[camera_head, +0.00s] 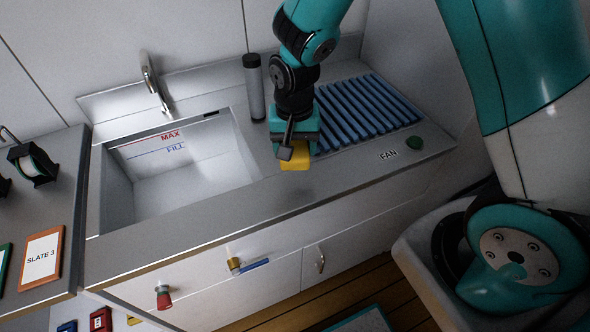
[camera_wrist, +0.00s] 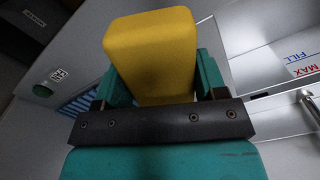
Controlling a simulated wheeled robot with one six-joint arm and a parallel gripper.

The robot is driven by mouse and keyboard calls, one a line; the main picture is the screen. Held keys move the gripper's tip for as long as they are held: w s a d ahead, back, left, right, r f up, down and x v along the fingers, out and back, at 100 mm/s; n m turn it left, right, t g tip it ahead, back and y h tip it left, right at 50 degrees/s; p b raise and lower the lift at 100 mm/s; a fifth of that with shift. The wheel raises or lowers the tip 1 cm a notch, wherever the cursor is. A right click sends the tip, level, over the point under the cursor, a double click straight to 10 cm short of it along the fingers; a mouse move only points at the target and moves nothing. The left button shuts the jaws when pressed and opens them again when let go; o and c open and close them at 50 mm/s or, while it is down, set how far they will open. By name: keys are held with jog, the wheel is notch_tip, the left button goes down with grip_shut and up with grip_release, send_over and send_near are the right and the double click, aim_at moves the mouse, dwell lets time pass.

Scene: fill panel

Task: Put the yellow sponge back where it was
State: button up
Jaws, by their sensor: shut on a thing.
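The yellow sponge (camera_head: 297,157) is held at the end of my gripper (camera_head: 291,150), above the counter between the sink and the blue ribbed rack. In the wrist view the yellow sponge (camera_wrist: 152,55) sits between the two teal fingers of my gripper (camera_wrist: 155,85), which are shut on it. The gripper hides part of the sponge in the head view. The spot where the sponge was before cannot be told from these frames.
The sink (camera_head: 190,178) with MAX and FILL marks is left of my gripper. A grey cylinder (camera_head: 254,88) stands behind it. The blue ribbed rack (camera_head: 365,108) and a green FAN button (camera_head: 414,143) are to the right. A red knob (camera_head: 163,297) is on the front panel.

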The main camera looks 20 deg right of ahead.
aim_at(295, 180)
notch_tip(295, 180, down, 9)
jog(key=shift+f+p, duration=0.1)
jog(key=shift+p, duration=0.35)
jog(key=shift+f, duration=0.2)
jog(key=o, duration=0.9)
jog(key=shift+r, duration=0.1)
jog(key=shift+r, duration=0.1)
notch_tip(295, 180, up, 12)
jog(key=shift+f+b, duration=0.2)
jog(key=shift+b, duration=0.75)
jog(key=s+a+r+n+y, duration=0.1)
jog(key=s+r+n, duration=0.3)
jog(key=s+r, duration=0.2)
jog(key=s+a+r+n+y, duration=0.1)
jog(key=s+a+r+n, duration=0.1)
jog(key=s+r+n, duration=0.2)
jog(key=s+a+r+n+y, duration=0.1)
jog(key=s+r+n+y, duration=0.1)
jog(key=s+r, duration=0.5)
jog(key=shift+s+a+r+n, duration=0.15)
jog(key=shift+s+r+n, duration=0.05)
jog(key=shift+s+n, duration=0.3)
jog(key=shift+s+a+r+n, duration=0.15)
jog(key=shift+s+n, duration=0.25)
jog(key=shift+s, duration=0.1)
